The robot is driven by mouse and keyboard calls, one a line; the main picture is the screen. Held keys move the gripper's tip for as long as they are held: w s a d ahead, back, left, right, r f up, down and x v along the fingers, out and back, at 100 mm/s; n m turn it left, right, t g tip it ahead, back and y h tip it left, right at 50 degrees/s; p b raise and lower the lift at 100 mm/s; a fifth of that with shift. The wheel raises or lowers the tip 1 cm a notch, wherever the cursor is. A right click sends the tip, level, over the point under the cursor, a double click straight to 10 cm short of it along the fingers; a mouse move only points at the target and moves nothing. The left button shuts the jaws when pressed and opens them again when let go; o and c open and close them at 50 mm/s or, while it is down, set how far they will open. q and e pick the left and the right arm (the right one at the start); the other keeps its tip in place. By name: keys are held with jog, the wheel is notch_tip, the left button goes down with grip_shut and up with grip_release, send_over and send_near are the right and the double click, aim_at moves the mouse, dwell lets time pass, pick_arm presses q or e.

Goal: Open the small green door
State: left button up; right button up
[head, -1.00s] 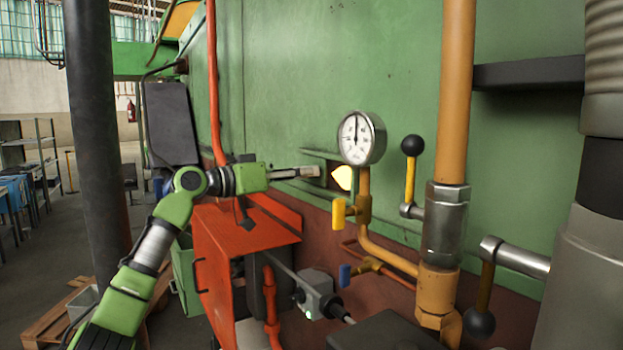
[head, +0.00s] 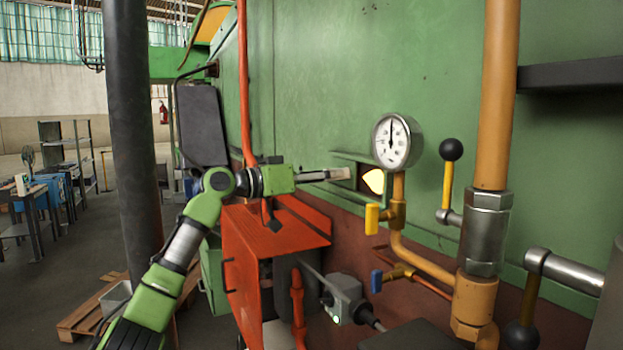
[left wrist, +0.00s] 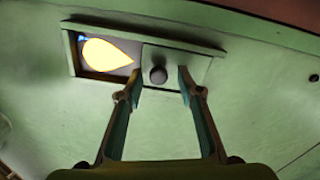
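The small green door (left wrist: 176,58) is a flat sliding plate with a round dark knob (left wrist: 158,75), set in a rectangular frame. In the left wrist view it covers the right part of the frame; the left part is an opening with a bright yellow flame (left wrist: 106,56). The flame also shows in the head view (head: 373,181), just right of my fingertips. My left gripper (left wrist: 160,82) is open, with one finger on each side of the knob and visible gaps to it. In the head view my left gripper (head: 338,175) hides most of the door. My right gripper is not in view.
A black-knobbed lever (head: 449,170) and an orange pipe (head: 497,100) are further right. An orange metal box (head: 255,262) is below my left forearm.

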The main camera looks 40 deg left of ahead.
pick_arm(q)
jog(key=v, duration=1.1)
jog(key=shift+s, duration=0.2)
jog(key=shift+a+f, duration=0.1)
dwell(0.3)
